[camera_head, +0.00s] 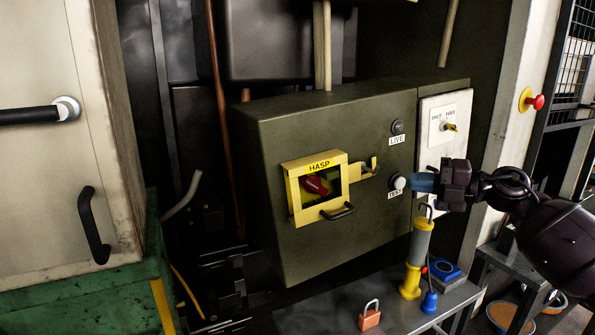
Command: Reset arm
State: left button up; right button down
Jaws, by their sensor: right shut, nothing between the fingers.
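My right gripper (414,181) comes in from the right on its dark arm. Its blue fingertips are shut and empty, pointing left. They are right beside the pale round button (398,181) above the TEST label; I cannot tell whether they touch it. The button is on the front of a dark green-grey box (300,262). A yellow HASP cover (296,203) with a window and a black handle sits on the same front, with a red knob (316,186) behind the window. My left gripper is not in view.
A SHUT/FIRES-like switch plate (434,109) is behind the gripper. Below, a grey shelf (395,318) holds a red padlock (370,316), a yellow-and-grey tester (419,245) and a blue item (445,271). A red button (537,102) is on the right post. A pale cabinet (45,190) stands left.

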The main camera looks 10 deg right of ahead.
notch_tip(320, 180, up, 5)
jog(key=w+m+t, duration=0.1)
jog(key=t, duration=0.3)
jog(key=s+f+m+t+h, duration=0.1)
jog(key=s+f+m+h, duration=0.25)
jog(key=f+m, duration=0.5)
jog(key=s+a+f+m+t+h, duration=0.15)
jog(key=f+m+h, duration=0.4)
jog(key=f, duration=0.55)
jog(key=s+f+m+t+h, duration=0.2)
jog(key=s+f+m+h, duration=0.15)
jog(key=f+m, duration=0.55)
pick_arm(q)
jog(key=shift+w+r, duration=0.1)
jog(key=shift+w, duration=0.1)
pick_arm(e)
jog(key=s+a+f+m+g+h, duration=0.1)
jog(key=s+a+f+m+g, duration=0.1)
jog(key=s+f, duration=0.8)
jog(key=s+a+f+m+g+h, duration=0.1)
jog(key=s+a+f+m+g, duration=0.1)
jog(key=s+f, duration=0.9)
jog(key=shift+s+m+g, duration=0.9)
jog(key=shift+s+g, duration=0.1)
jog(key=shift+g, duration=0.15)
jog(key=shift+a, duration=0.1)
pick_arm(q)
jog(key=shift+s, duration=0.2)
